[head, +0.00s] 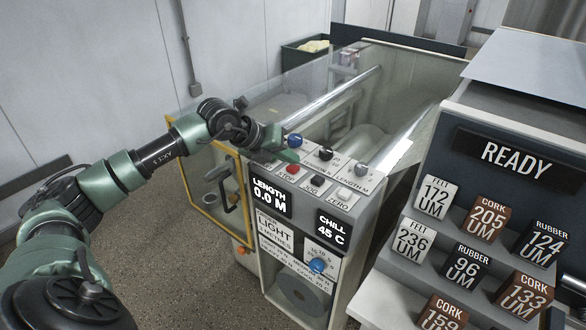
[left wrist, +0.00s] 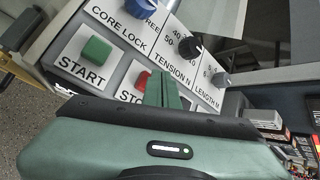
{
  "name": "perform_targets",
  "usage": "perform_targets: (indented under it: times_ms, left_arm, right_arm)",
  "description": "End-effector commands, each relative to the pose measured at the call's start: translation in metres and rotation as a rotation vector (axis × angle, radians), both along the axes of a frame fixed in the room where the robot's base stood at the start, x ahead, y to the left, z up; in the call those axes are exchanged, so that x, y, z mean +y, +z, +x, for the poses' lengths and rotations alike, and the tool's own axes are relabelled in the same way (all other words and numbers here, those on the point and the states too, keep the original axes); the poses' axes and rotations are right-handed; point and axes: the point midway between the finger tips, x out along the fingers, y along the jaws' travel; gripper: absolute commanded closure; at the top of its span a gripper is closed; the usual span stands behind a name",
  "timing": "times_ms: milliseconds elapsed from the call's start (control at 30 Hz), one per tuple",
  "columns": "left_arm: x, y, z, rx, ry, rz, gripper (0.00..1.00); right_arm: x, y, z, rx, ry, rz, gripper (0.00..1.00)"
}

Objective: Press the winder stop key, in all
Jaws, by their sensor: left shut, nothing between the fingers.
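The stop key is a red button (head: 292,169) on the sloped top panel of the winder cabinet, labelled STOP. In the left wrist view the red key (left wrist: 142,79) is partly hidden by my fingers. My left gripper (head: 291,155) is shut and empty, its green fingertips over the panel just behind the stop key in the head view. In the left wrist view the closed fingers (left wrist: 167,90) overlap the key's right side; I cannot tell whether they touch it. The green START key (left wrist: 96,50) is left of it. My right gripper is out of view.
Nearby are the blue core lock knob (head: 295,140), black tension knob (head: 325,153), grey length knob (head: 361,169), black JOG key (head: 317,181) and white ZERO key (head: 344,194). The length display (head: 270,196) reads 0.0 M. A READY screen (head: 515,155) and labelled blocks stand right.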

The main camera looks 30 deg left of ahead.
Motion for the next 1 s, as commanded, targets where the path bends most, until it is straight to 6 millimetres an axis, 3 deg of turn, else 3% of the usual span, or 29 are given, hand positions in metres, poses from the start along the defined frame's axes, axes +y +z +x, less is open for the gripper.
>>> perform_targets:
  times_ms: [1000]
  left_arm:
    - [-0.0002, -0.0085, 0.0, 0.0, 0.0, 0.0, 1.0]
  right_arm:
    - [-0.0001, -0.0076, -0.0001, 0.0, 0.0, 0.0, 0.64]
